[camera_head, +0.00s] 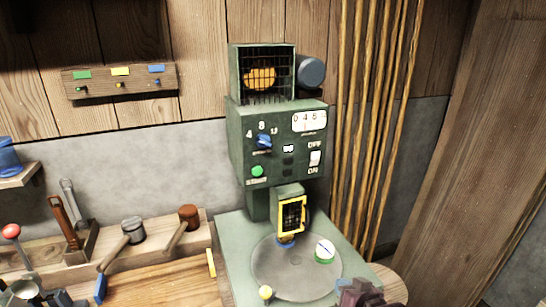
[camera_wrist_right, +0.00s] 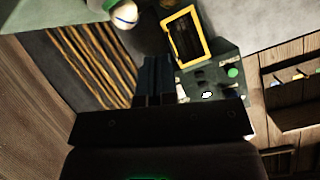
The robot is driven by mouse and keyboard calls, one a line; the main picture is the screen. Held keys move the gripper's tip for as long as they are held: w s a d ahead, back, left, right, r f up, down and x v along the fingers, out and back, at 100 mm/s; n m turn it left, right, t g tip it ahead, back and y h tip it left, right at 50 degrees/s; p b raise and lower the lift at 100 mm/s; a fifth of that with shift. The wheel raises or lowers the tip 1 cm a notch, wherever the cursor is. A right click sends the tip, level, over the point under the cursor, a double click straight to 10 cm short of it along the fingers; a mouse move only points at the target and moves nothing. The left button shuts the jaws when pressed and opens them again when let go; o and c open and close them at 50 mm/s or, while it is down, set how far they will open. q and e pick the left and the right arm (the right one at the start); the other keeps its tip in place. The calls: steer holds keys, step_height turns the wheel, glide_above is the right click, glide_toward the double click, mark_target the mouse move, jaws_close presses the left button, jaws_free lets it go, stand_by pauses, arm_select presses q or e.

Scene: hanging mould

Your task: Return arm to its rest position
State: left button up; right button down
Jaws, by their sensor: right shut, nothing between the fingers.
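My right gripper (camera_head: 360,293) shows as a dark shape at the bottom edge of the head view, at the front right of the green machine (camera_head: 232,151). In the right wrist view its dark fingers (camera_wrist_right: 156,78) are together with nothing between them. The machine shows there too, turned over, with its yellow-framed guard (camera_wrist_right: 186,38) and green button (camera_wrist_right: 233,72). A round white and green piece with a blue line (camera_head: 324,250) lies on the machine's round plate (camera_head: 275,278), apart from my gripper. I cannot make out my left gripper.
Hanging ropes (camera_head: 375,130) and a wooden post (camera_head: 480,150) stand right of the machine. Mallets (camera_head: 188,217) and wrenches (camera_head: 68,195) sit in a rack at left. A small yellow knob (camera_head: 265,292) stands at the machine's front. A red-ball lever (camera_head: 12,231) is at far left.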

steer(key=s+d+f+h, duration=0.1)
steer(key=s+d+f, duration=0.2)
steer(key=s, duration=0.5)
steer(key=s+d+f+h, duration=0.2)
steer(key=s+d, duration=0.1)
steer(key=s, duration=0.5)
steer(key=s+d+f+h, duration=0.2)
steer(key=s+d+f, duration=0.1)
steer(key=s, duration=0.5)
steer(key=shift+s+d+f, duration=0.25)
steer(key=shift+d+f, duration=0.1)
steer(key=shift+d, duration=0.15)
stand_by(0.9)
